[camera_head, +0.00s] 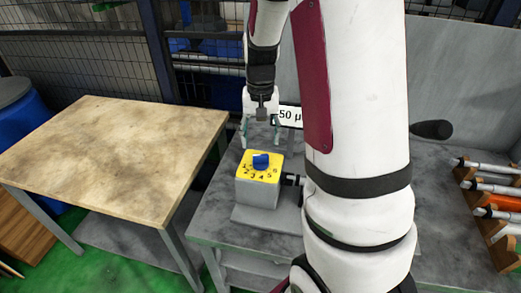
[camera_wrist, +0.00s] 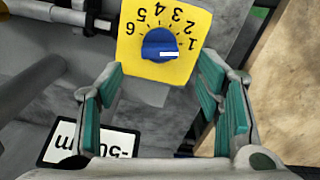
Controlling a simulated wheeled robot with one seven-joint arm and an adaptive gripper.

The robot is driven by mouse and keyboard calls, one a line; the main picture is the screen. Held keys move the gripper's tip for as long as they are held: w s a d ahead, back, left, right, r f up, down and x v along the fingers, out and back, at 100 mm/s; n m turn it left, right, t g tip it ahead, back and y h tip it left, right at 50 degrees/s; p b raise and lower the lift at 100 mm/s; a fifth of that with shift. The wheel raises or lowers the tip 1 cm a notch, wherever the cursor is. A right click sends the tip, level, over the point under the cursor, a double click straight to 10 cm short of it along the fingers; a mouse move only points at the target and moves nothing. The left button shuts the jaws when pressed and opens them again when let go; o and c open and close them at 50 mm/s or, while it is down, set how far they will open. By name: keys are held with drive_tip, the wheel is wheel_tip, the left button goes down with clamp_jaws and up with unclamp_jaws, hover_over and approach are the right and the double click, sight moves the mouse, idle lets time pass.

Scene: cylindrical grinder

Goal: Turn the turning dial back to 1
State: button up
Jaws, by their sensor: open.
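The turning dial is a blue knob (camera_head: 261,161) on the yellow numbered face of a grey box (camera_head: 257,192) on the grey table. In the wrist view, the knob (camera_wrist: 158,45) sits near the top middle, on the yellow face (camera_wrist: 129,62), which appears upside down with numbers 1 to 6. A white mark on the knob lies toward the right, on the side of the 1; its exact setting is unclear. My gripper (camera_head: 260,134) is open and empty, above and behind the box. In the wrist view, its teal fingers (camera_wrist: 160,82) are spread, apart from the knob.
A white label (camera_wrist: 90,142) lies at lower left in the wrist view. A wooden-topped table (camera_head: 105,150) stands at left, its top clear. A rack (camera_head: 487,205) with several tools is at right. A mesh fence (camera_head: 95,60) is behind. My arm hides part of the grey table.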

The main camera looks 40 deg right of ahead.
sight(260, 155)
drive_tip(key=shift+r, duration=2.2)
drive_tip(key=s+a+r+n+t, duration=0.25)
drive_tip(key=s+a+r, duration=0.35)
drive_tip(key=a+r, duration=0.4)
drive_tip(key=s+a+r+n+t, duration=0.2)
drive_tip(key=s+a+n, duration=0.3)
drive_tip(key=s+a, duration=0.3)
drive_tip(key=shift+s+r+t, duration=0.35)
drive_tip(key=shift+s, duration=1.35)
